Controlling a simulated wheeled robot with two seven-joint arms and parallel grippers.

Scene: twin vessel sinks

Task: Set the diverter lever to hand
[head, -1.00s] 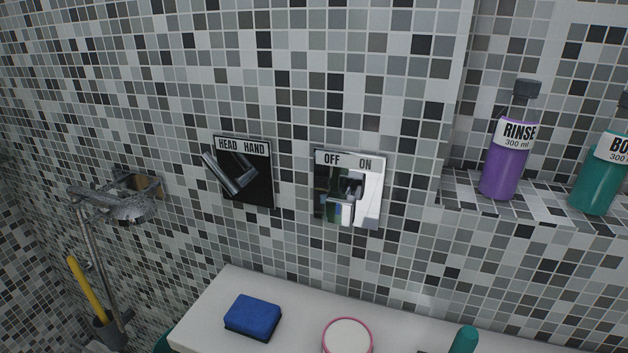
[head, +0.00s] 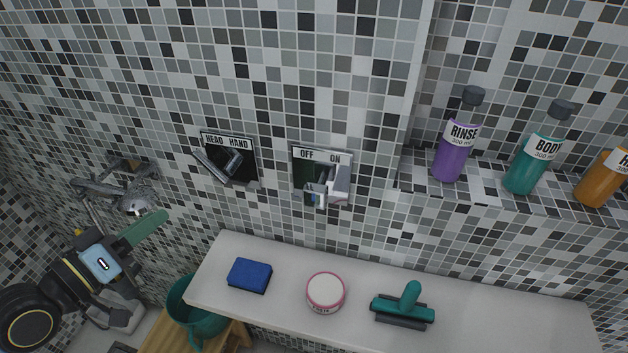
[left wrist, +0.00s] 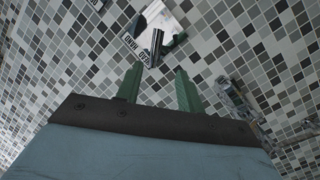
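The diverter is a dark square plate (head: 244,170) on the tiled wall, labelled HEAD at left and HAND at right. Its metal lever (head: 212,166) has an end leaning up-left, on the HEAD side. The lever also shows in the left wrist view (left wrist: 157,46), upside down, beyond the fingertips. My left gripper (head: 156,219) has green fingers and is below and left of the plate, apart from the lever. In the left wrist view its two fingers (left wrist: 160,76) stand apart with nothing between them. My right gripper is not in view.
An OFF/ON valve plate (head: 322,158) is right of the diverter. Below is a white counter (head: 450,290) with a blue sponge (head: 249,275), a pink-rimmed tub (head: 325,291) and a teal squeegee (head: 404,306).

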